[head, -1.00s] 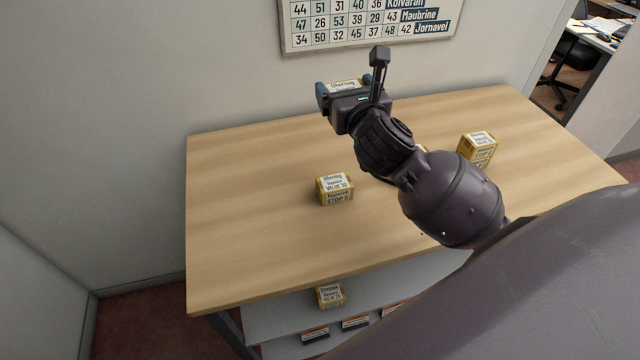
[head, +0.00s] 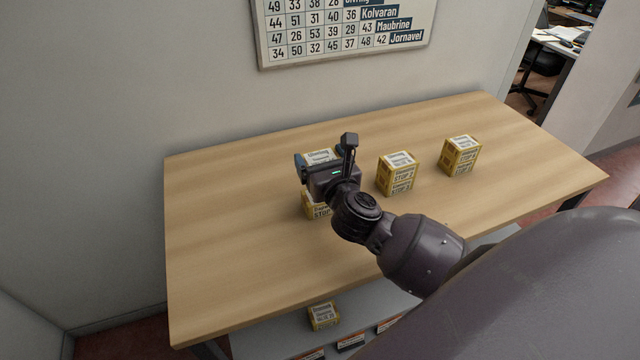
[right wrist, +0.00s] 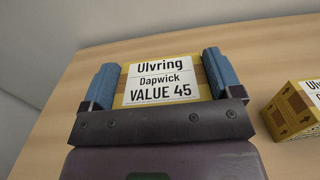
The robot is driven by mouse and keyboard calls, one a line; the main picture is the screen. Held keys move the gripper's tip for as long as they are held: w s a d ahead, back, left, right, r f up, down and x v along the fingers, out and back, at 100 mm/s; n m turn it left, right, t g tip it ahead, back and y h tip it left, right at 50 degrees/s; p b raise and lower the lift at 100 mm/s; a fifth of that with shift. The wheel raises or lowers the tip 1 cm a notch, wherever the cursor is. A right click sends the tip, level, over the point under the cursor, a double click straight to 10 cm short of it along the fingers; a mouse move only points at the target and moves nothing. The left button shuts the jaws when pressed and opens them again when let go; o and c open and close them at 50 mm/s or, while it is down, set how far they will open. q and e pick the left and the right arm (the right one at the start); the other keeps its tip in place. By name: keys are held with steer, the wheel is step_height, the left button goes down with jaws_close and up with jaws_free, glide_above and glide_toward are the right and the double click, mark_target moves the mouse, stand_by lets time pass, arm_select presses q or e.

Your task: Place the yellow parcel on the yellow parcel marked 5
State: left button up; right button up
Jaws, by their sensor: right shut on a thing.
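My right gripper (head: 322,168) is shut on a yellow parcel (head: 318,157) with a white top label. In the right wrist view, the held parcel (right wrist: 160,66) reads "Ulvring, Dapwick, VALUE 45" and sits between the two blue fingers (right wrist: 160,85). In the head view, another yellow parcel (head: 315,208) stands on the table just under the held one. Its front label starts with "STOP"; its top and right side are hidden by the gripper and held parcel. I cannot tell whether the two parcels touch. My left gripper is not in view.
A yellow parcel (head: 323,316) sits on the lower shelf. A number chart (head: 340,30) hangs on the wall. The table's left is clear.

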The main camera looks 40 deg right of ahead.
steer(key=shift+f+b, duration=0.85)
steer(key=shift+f, duration=2.15)
steer(key=shift+f, duration=0.2)
steer(key=o, duration=0.8)
steer(key=shift+r, duration=0.15)
steer(key=shift+s+a, duration=0.1)
steer(key=shift+s, duration=0.15)
steer(key=v, duration=1.1)
steer(key=shift+s+a, duration=0.15)
steer(key=shift+s, duration=0.1)
steer(key=shift+s, duration=0.1)
